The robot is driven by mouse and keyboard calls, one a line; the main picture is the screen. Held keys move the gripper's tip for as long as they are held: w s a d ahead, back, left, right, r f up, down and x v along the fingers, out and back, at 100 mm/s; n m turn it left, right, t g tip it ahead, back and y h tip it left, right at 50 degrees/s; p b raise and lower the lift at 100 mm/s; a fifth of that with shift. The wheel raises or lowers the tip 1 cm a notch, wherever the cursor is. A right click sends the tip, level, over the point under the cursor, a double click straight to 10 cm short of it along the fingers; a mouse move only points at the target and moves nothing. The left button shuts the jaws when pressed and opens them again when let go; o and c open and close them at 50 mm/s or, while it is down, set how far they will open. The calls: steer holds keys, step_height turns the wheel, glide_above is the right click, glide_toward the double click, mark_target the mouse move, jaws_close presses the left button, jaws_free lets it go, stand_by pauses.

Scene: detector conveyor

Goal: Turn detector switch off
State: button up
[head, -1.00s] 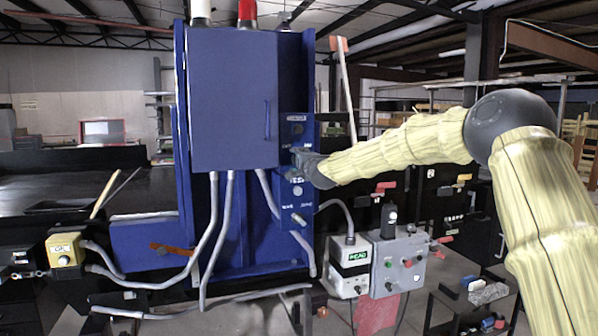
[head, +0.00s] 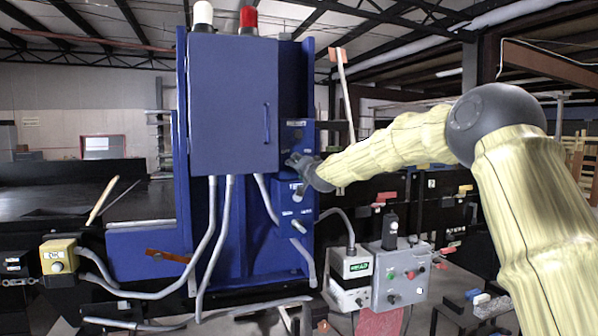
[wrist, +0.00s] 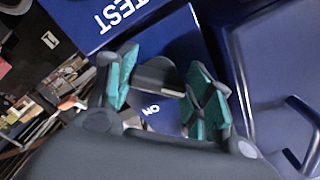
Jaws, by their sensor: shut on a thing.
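The detector switch (wrist: 158,75) is a dark grey knob on the blue panel, seen between my fingers in the wrist view. A white "ON" label shows just below it in that view; the rest of its markings are hidden. My gripper (wrist: 163,92) has teal finger pads on both sides of the knob and is shut on it. In the head view my gripper (head: 292,162) is at the narrow blue panel (head: 297,140), right of the big blue cabinet, and covers the switch there.
The blue cabinet (head: 230,100) with its handle stands close left of my gripper. Lower controls (head: 298,224) sit on the panel below. A "TEST" label (wrist: 118,12) is beside the fingers. A grey control box (head: 398,272) and yellow button box (head: 60,256) stand lower down.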

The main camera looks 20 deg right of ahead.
steer(key=shift+f, duration=0.25)
stand_by(0.3)
steer(key=o, duration=0.8)
steer(key=shift+c, duration=0.2)
steer(key=shift+o, duration=1.3)
steer(key=shift+r, duration=0.1)
steer(key=shift+r, duration=0.1)
steer(key=s, duration=1.2)
steer(key=shift+d, duration=0.25)
